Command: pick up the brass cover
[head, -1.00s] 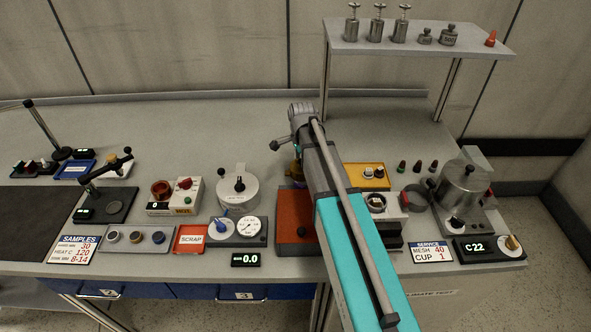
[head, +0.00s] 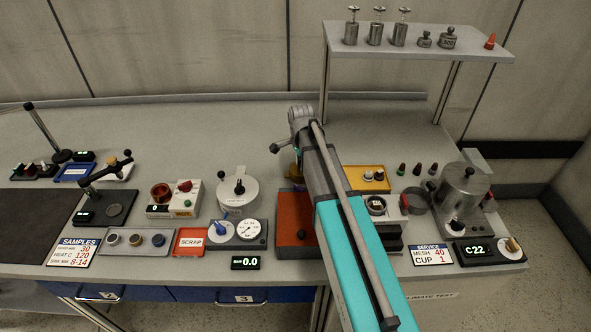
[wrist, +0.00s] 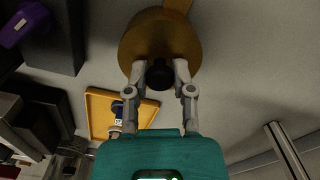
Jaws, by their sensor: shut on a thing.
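The brass cover (wrist: 160,40) is a round brass-coloured disc with a black knob (wrist: 159,74), at the top middle of the wrist view. My gripper (wrist: 160,78) has one finger on each side of the knob and is shut on it.
A yellow tray (head: 351,177) with small parts lies right of my arm. A red-brown box (head: 292,222) stands in front of the cover, and a lidded silver pot (head: 238,190) is to the left. A shelf (head: 415,43) with weights rises behind. The back of the bench is clear.

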